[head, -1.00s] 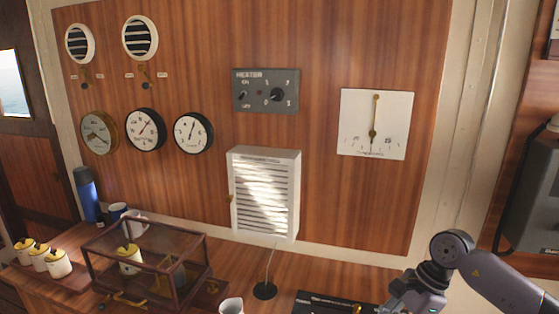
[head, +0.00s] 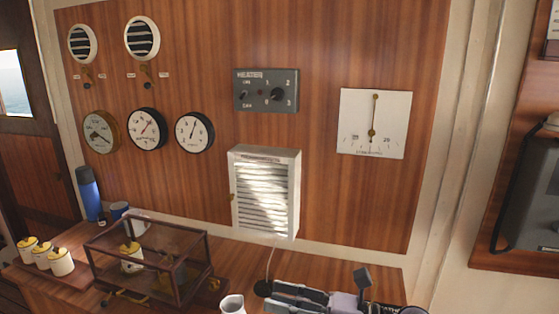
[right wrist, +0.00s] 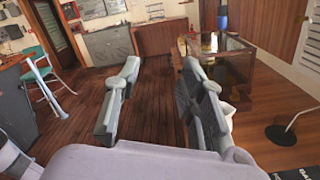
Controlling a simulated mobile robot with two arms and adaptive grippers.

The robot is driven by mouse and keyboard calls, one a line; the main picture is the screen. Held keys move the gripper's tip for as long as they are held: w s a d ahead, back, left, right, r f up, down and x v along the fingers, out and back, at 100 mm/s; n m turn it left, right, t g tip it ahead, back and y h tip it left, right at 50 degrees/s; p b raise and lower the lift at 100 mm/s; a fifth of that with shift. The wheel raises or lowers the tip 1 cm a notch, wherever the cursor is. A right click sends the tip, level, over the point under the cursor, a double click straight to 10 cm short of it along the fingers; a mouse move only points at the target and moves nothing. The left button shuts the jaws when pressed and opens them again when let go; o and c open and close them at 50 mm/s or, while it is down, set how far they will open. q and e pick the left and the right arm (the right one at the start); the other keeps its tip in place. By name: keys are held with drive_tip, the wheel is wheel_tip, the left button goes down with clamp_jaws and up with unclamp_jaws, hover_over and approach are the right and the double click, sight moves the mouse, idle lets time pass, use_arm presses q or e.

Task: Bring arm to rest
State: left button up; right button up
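My right gripper (head: 280,295) shows at the bottom edge of the head view, right of centre, with its fingers pointing left above the wooden counter (head: 235,262). The right wrist view shows its two grey fingers (right wrist: 160,85) spread apart with nothing between them, and wooden floor beyond the gap. Part of my right arm is cut off by the lower edge of the head view. My left gripper is in neither view.
A white jug (head: 232,305) stands close to the right fingertips. A glass case (head: 170,240), yellow-lidded jars (head: 60,262) and a blue flask (head: 88,193) stand to the left. The wall holds gauges, a heater panel (head: 266,90) and a white louvred box (head: 264,192).

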drive_tip(key=w+d+m+t+h, duration=0.2)
drive_tip(key=d+m+t+h, duration=0.4)
drive_tip(key=m, duration=0.6)
drive_tip(key=w+d+m+t+h, duration=0.2)
drive_tip(key=d+m+t+h, duration=0.2)
drive_tip(key=m+t, duration=0.6)
drive_tip(key=s+d+f+m+g+h, duration=0.3)
drive_tip(key=d+f+m+h, duration=0.1)
drive_tip(key=f+m, duration=0.25)
drive_tip(key=s+d+f+m+g+h, duration=0.2)
drive_tip(key=d+f+m+g+h, duration=0.3)
drive_tip(key=m, duration=0.3)
drive_tip(key=s+f+m+g+y, duration=0.1)
drive_tip(key=s+f+m+g, duration=0.5)
drive_tip(key=s, duration=0.5)
drive_tip(key=s+f+m+g, duration=0.2)
drive_tip(key=s+f+g, duration=0.2)
drive_tip(key=s+f, duration=0.6)
drive_tip(key=s+f+g+b, duration=0.1)
drive_tip(key=s+f+b, duration=0.15)
drive_tip(key=f, duration=2.55)
drive_tip(key=s+d+f, duration=0.2)
drive_tip(key=s+f, duration=0.6)
drive_tip(key=s+d+f+g, duration=0.1)
drive_tip(key=s+f, duration=0.7)
drive_tip(key=s, duration=0.1)
drive_tip(key=shift+d+n, duration=0.35)
drive_tip(key=shift+d, duration=0.05)
